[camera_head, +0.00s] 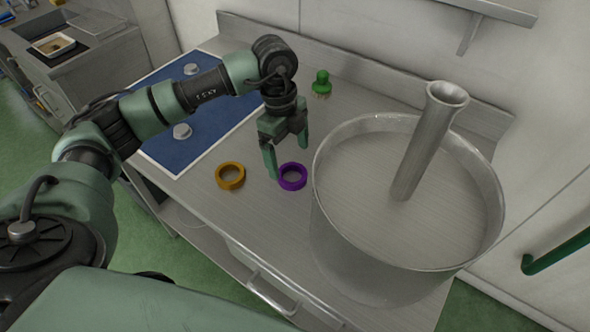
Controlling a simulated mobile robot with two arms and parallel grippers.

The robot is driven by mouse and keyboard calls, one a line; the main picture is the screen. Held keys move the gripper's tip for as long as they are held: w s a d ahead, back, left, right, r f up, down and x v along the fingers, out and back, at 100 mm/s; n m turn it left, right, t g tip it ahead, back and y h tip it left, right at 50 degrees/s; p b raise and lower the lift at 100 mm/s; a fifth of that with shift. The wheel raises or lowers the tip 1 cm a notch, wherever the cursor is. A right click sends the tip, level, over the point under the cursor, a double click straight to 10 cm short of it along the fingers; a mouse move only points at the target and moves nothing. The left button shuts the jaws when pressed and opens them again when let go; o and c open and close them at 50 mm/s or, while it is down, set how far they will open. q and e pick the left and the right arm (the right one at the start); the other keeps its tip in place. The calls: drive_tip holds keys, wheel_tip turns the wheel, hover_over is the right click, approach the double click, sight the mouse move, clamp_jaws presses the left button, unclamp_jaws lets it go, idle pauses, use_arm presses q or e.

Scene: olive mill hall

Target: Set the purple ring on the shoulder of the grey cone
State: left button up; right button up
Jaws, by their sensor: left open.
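The purple ring (293,187) lies flat on the metal worktop (210,210), left of a large metal pot. My left gripper (286,161) points down at it, open and empty. One fingertip is just left of the ring in the picture and the other is behind it; I cannot tell whether they touch it. A grey tapered piece with a flared end (425,135) leans inside the pot. I cannot tell whether this is the grey cone or where its shoulder is. My right gripper is not in view.
An orange ring (231,187) lies left of the purple one. A blue mat (215,110) with two pale round knobs (182,131) (192,69) is at the left. A green knobbed piece (321,82) stands behind. The wide metal pot (345,240) fills the right side.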

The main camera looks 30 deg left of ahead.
sight(293, 179)
use_arm(q)
drive_tip(key=f+p, duration=0.1)
drive_tip(key=f, duration=0.2)
drive_tip(key=shift+d+f+p, duration=0.2)
drive_tip(key=shift+p, duration=0.1)
wheel_tip(293, 179, down, 2)
drive_tip(key=shift+w+d+f, duration=0.1)
drive_tip(key=shift+f, duration=0.05)
drive_tip(key=c, duration=1.8)
drive_tip(key=shift+o, duration=0.2)
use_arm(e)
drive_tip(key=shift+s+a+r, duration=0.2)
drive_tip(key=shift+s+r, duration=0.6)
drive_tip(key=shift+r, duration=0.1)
use_arm(q)
drive_tip(key=shift+r, duration=0.2)
